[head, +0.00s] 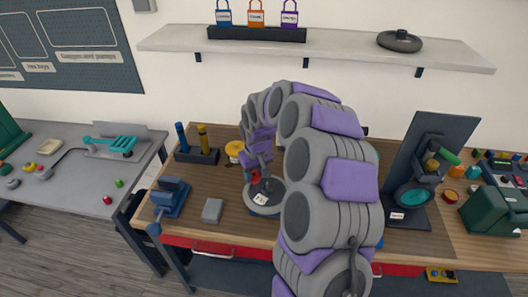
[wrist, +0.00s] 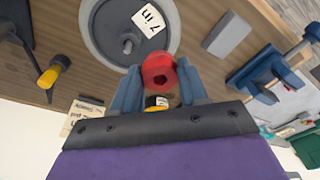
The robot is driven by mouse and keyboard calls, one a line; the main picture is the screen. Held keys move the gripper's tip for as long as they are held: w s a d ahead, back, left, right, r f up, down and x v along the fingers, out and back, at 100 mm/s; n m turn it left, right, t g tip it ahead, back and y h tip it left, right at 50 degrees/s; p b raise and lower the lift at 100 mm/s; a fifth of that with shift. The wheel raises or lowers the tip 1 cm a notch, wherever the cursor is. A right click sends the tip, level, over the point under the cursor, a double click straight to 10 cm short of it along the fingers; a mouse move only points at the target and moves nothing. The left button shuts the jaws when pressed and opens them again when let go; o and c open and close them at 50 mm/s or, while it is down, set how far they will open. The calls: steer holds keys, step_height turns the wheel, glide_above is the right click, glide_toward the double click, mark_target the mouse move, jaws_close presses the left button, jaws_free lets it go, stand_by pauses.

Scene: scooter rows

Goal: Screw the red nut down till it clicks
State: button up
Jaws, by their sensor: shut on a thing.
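The red nut (wrist: 158,72), a round collar with a dark hole, sits between the blue fingers of my gripper (wrist: 158,88) in the wrist view. My gripper is shut on it. In the head view the red nut (head: 252,178) shows small, above the left part of the round grey disc (head: 264,204). The disc (wrist: 100,32) has a white "7 in" label and a short upright stud (wrist: 127,45) at its middle. In the wrist view the nut is off to the lower right of the stud, not over it. The height gap is hard to judge.
A grey block (head: 212,210) and a blue vise (head: 170,196) stand left of the disc on the wooden bench (head: 236,236). A black holder (head: 197,156) with two handled tools and a yellow item (head: 235,150) are behind. A dark upright stand (head: 432,150) is at right.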

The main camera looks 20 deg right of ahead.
steer(key=d+r+p, duration=0.1)
steer(key=d+r, duration=0.1)
steer(key=d, duration=0.4)
steer(key=shift+n, duration=0.3)
steer(key=f, duration=0.1)
steer(key=a+f, duration=0.1)
steer(key=f, duration=0.1)
steer(key=f+b, duration=0.1)
steer(key=shift+w+a+f, duration=0.1)
steer(key=shift+a+f, duration=0.25)
steer(key=shift+d+f, duration=0.1)
steer(key=shift+d, duration=0.6)
steer(key=shift+a, duration=0.95)
steer(key=shift+d, duration=0.35)
